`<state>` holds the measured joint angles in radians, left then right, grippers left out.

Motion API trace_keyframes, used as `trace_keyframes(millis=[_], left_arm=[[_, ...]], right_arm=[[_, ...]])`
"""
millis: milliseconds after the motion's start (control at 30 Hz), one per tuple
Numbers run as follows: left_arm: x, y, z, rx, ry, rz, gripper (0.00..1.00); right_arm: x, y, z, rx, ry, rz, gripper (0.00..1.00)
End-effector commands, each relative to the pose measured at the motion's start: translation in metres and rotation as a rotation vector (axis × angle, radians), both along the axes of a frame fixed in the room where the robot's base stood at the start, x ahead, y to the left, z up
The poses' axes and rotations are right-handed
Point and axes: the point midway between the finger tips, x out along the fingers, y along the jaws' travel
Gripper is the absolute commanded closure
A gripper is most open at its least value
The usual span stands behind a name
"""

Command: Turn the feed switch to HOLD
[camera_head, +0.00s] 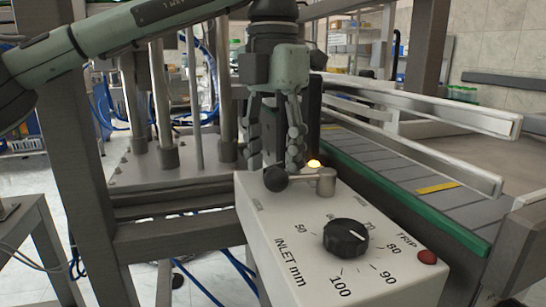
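A white control box (285,215) stands in the lower middle. On its top is a lever with a dark ball knob (276,179) at its left end and a metal pivot (326,182) at its right end. I take this lever to be the feed switch; no HOLD marking is readable. My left gripper (275,163) points down at the box's far left corner, over the ball end. Its fingers are apart, with their tips close to the knob; I cannot tell whether they touch it. My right gripper is not in view.
A conveyor (400,170) with metal rails runs along the right. Frame posts (75,130) stand at left.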

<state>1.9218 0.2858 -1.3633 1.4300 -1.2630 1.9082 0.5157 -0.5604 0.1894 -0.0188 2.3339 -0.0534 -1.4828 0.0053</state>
Motion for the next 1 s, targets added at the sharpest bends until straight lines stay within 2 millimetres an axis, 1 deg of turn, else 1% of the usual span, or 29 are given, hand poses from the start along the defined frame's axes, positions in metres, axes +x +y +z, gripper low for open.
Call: trace_keyframes(millis=[167,267,367,600,700,867,1000], left_arm=[[0.000,0.000,0.001,0.000,0.000,0.000,0.50],[0.000,0.000,0.010,-0.001,-0.002,0.000,0.50],[0.000,-0.001,0.026,-0.001,-0.003,-0.001,0.50],[0.000,0.000,0.078,0.000,-0.004,0.002,0.50],[0.000,0.000,0.097,0.001,-0.005,0.003,0.50],[0.000,0.000,0.115,0.002,-0.003,0.001,0.50],[0.000,0.000,0.120,0.000,0.000,0.000,0.50]], right_arm=[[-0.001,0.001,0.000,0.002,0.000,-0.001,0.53],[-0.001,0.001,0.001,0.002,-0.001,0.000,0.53],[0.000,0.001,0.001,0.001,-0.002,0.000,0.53],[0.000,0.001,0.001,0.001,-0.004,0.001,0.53],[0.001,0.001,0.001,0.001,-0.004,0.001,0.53],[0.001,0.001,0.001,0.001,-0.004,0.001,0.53],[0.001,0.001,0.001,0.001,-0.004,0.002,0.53]])
